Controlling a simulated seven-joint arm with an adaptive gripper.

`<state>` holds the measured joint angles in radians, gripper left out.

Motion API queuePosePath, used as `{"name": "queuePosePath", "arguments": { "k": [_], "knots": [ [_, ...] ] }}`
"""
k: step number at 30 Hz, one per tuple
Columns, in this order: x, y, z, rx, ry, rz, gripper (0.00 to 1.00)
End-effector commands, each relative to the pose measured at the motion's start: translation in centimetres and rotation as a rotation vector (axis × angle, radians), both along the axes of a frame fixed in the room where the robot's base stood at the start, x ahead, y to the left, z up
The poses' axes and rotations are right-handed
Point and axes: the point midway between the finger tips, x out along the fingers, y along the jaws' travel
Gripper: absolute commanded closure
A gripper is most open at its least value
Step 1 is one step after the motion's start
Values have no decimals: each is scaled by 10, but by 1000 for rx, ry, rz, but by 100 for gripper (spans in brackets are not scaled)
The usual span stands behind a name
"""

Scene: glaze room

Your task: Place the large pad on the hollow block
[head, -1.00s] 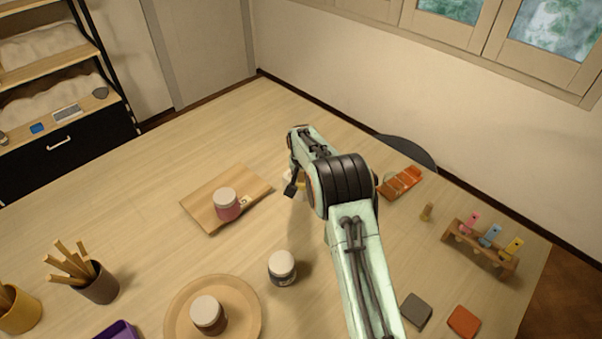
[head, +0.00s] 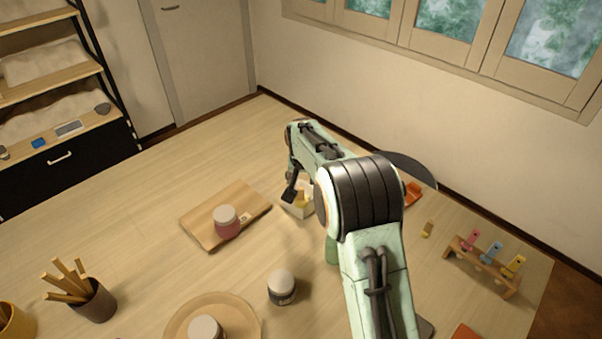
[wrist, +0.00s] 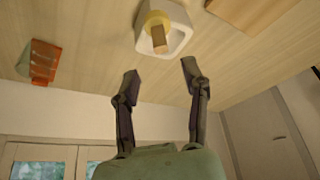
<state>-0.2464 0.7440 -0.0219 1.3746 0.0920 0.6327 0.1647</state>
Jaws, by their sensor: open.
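The white hollow block (wrist: 178,42) stands on the table, its square rim showing at the top of the wrist view. In the head view the hollow block (head: 291,208) is partly behind my arm. A yellow round pad with a wooden grip (wrist: 159,36), apparently the large pad, rests on or in the block's opening; how deep it sits I cannot tell. The pad (head: 303,198) also shows in the head view. My gripper (wrist: 160,74) is open and empty, its fingertips apart from the pad and block.
A dark jar (head: 281,288) stands in front.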

Motion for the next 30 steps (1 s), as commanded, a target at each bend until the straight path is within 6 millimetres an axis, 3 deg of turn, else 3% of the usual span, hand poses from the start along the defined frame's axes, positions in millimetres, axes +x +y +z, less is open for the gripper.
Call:
{"name": "queuePosePath", "arguments": {
  "k": [6,13,17,20,24,27,30],
  "knots": [
    [-12,0,28,0,0,1,55],
    [-17,-2,35,0,4,1,55],
    [-48,-17,58,2,40,5,55],
    [-103,-39,85,8,103,15,55],
    [-208,-67,109,19,210,44,55],
    [-281,-79,109,27,281,68,55],
    [-339,-84,102,35,337,91,55]
  ]
}}
